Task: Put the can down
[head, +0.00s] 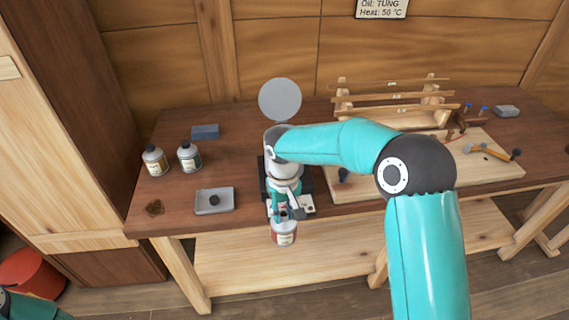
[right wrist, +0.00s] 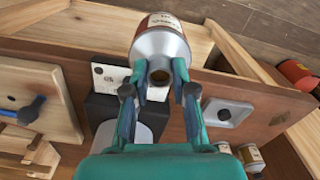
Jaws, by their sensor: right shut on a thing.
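A can (head: 284,234) with a pale label, a red-brown band and a grey shoulder hangs in my right gripper (head: 285,212) at the front edge of the workbench (head: 240,228). In the head view it overlaps the lower shelf, so it appears to be held in front of the edge. In the right wrist view, the two fingers (right wrist: 160,92) close around the narrow neck of the can (right wrist: 160,40); its dark open mouth faces the camera. The can's base is hidden there. My left gripper is out of view.
Two labelled bottles (head: 189,157), a blue-grey block (head: 205,131) and a grey tray (head: 214,205) stand on the left of the bench. A black box (head: 307,180) is behind the gripper. A wooden board with tools (head: 490,172) fills the right. Bare wood lies around the tray.

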